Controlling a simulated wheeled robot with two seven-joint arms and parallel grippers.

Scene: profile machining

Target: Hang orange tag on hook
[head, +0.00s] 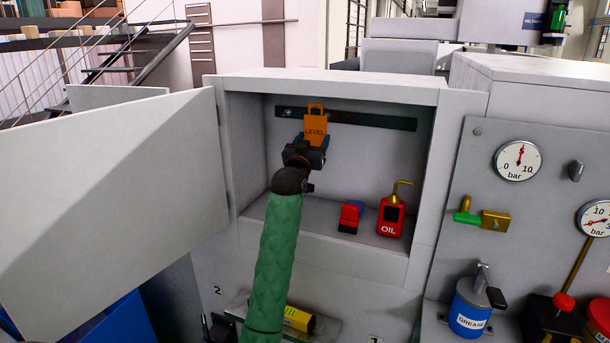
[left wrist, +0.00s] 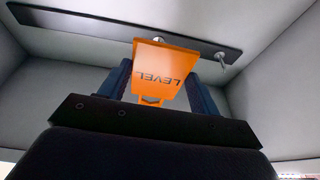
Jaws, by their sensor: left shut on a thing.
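The orange tag (head: 315,127), lettered LEVEL, is upright inside the open cabinet, in front of the dark hook rail (head: 375,120). My left gripper (head: 313,140) is shut on the tag's lower part. In the left wrist view the tag (left wrist: 165,75) stands between the two blue fingers of my left gripper (left wrist: 160,92). The rail (left wrist: 100,27) shows there with one metal hook (left wrist: 222,57) to the right of the tag and another metal peg (left wrist: 159,38) at the tag's top edge. Whether the tag touches that peg I cannot tell. My right gripper is not in view.
On the cabinet floor stand a red oil can (head: 391,215) and a red and blue item (head: 350,216). The cabinet door (head: 110,200) is swung open to the left. Right of the cabinet is a panel with gauges (head: 518,160) and a grease bottle (head: 468,308).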

